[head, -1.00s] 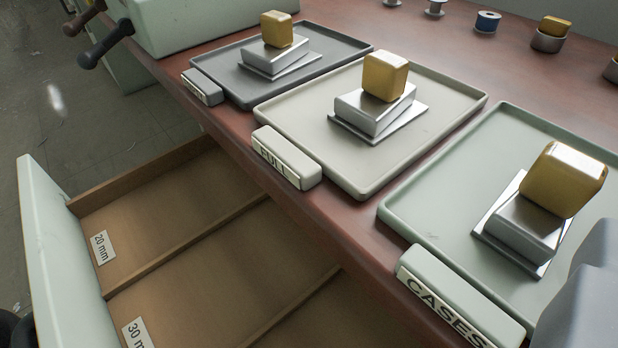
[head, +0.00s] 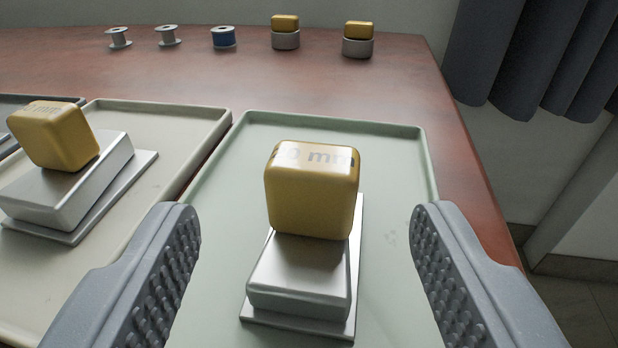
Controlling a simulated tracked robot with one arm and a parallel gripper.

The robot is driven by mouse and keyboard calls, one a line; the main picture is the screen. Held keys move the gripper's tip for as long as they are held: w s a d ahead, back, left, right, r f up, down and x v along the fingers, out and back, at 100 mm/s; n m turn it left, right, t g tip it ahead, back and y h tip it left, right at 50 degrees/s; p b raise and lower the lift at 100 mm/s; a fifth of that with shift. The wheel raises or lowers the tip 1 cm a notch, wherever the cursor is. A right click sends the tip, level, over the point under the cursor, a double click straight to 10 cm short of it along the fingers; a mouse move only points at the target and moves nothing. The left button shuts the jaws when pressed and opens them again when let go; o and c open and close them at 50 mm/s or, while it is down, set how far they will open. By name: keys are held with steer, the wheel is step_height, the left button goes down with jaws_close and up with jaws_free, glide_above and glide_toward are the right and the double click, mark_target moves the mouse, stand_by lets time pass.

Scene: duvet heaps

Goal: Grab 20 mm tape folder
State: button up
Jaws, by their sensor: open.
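A tape folder with a yellow block on top (head: 311,195) and a silver metal base (head: 300,275) stands on the pale green tray (head: 400,160). The block's top label reads "0 mm" with its first digit too faint to tell. My gripper (head: 305,215) is open, with one ridged grey finger to the left of this folder and one to the right. Both fingers appear apart from it. A second folder (head: 70,180) of the same kind stands on the cream tray (head: 175,115) at the left; its label ends in "mm" and its number is unreadable.
At the back of the red-brown table (head: 300,75) stand two pale spools, a blue spool (head: 223,37) and two grey cups (head: 285,40) with yellow blocks. A dark tray shows at far left. Grey curtains (head: 540,60) hang beyond the table's right edge.

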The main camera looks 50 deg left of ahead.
mark_target(312, 192)
steer(key=shift+b+x, duration=0.9)
steer(key=shift+x, duration=1.75)
steer(key=shift+w+r, duration=0.1)
steer(key=shift+r, duration=0.05)
steer(key=c, duration=1.2)
